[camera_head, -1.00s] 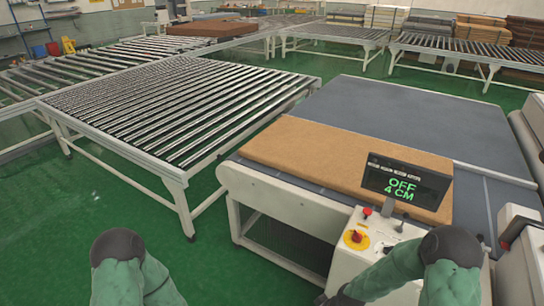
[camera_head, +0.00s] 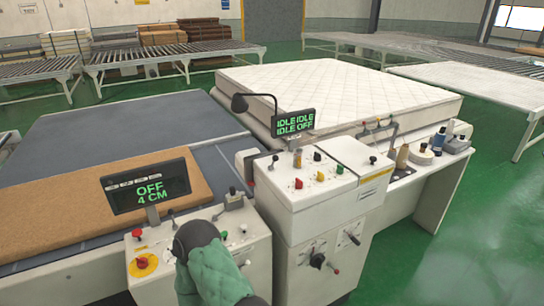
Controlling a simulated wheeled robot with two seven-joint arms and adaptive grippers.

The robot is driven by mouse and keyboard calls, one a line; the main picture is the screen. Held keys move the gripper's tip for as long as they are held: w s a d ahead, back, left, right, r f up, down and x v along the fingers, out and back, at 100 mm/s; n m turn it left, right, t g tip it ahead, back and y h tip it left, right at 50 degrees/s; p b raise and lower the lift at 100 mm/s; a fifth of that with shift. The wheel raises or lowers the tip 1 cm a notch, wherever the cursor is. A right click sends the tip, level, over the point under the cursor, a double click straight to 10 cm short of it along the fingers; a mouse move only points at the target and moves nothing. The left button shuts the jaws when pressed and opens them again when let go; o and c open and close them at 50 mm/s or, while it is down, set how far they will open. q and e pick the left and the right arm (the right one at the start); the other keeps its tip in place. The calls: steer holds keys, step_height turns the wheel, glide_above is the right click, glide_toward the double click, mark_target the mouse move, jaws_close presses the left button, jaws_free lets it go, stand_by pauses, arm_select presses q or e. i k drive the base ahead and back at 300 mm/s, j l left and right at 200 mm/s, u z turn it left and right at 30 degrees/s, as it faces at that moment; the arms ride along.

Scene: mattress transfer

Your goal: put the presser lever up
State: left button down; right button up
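Which lever is the presser lever cannot be told, as no label is readable. On the front of the middle white control cabinet (camera_head: 290,222) are a lever with a dark knob and red tip (camera_head: 320,262) and a second small lever (camera_head: 350,236) to its right. A small black-knobbed lever (camera_head: 373,160) stands on the cabinet top at right, and another dark lever (camera_head: 232,196) stands behind the left control box. My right arm, with green sleeve and black joint, shows at the bottom in front of that box. Its gripper is out of view, as is my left gripper.
The left control box (camera_head: 206,262) has a red button, a yellow-ringed red knob and a display (camera_head: 148,187) reading OFF 4 CM. A second display (camera_head: 293,122) reads IDLE and OFF. A white mattress (camera_head: 340,88) lies behind the cabinet. Green floor (camera_head: 490,220) is free at right.

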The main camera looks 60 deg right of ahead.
mark_target(274, 158)
steer(key=z, duration=2.05)
